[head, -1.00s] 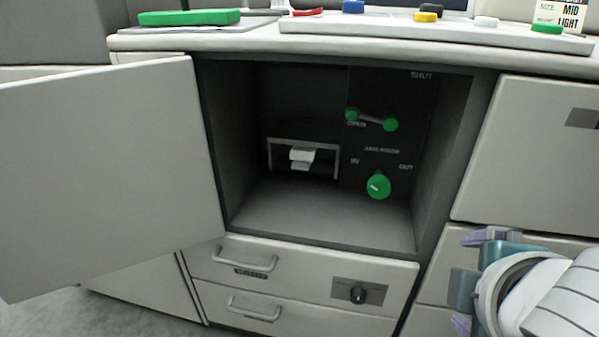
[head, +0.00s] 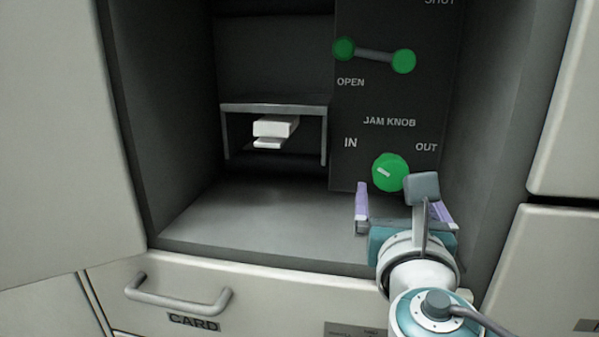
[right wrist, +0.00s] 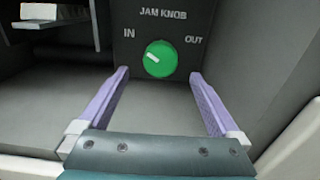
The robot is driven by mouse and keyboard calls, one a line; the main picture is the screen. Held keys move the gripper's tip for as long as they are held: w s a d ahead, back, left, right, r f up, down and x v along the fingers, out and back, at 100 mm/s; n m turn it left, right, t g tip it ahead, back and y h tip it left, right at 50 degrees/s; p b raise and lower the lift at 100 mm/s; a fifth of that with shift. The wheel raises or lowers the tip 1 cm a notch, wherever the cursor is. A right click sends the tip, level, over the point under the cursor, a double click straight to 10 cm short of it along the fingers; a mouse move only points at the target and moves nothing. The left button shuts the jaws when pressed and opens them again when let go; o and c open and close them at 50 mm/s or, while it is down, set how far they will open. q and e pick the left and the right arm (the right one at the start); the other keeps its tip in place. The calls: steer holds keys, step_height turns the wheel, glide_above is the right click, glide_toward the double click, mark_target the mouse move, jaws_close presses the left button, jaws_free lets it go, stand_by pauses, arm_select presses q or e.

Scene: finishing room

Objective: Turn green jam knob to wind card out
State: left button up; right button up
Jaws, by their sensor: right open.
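The green jam knob (head: 390,172) is on the dark panel at the back right of the open compartment, between the labels IN and OUT. Its white pointer mark slants up and left, towards IN. It also shows in the right wrist view (right wrist: 160,59). My right gripper (head: 402,196) is open and empty in front of the knob, its purple fingers (right wrist: 158,80) spread to either side and short of it. A white card (head: 275,126) sticks out under a grey bracket left of the panel, with a second white piece below it. My left gripper is not in view.
A green-ended lever (head: 374,54) sits above the knob, near the label OPEN. The cabinet door (head: 60,130) stands open at the left. The compartment floor (head: 260,220) is bare. A drawer handle (head: 178,297) marked CARD is below.

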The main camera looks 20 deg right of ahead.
mark_target(391, 178)
steer(key=b+x, duration=0.1)
steer(key=x, duration=0.1)
steer(key=shift+w+d+f, duration=0.2)
steer(key=shift+w+d, duration=0.05)
steer(key=shift+w, duration=0.1)
steer(key=b+x, duration=0.2)
steer(key=x, duration=0.2)
steer(key=shift+w+d+r, duration=0.1)
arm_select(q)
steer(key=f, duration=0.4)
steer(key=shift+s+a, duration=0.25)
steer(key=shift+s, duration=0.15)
arm_select(e)
steer(key=shift+w+d+r, duration=0.1)
steer(key=shift+w+d, duration=0.15)
steer(key=shift+w, duration=0.15)
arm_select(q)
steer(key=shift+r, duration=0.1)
arm_select(e)
steer(key=c, duration=1.3)
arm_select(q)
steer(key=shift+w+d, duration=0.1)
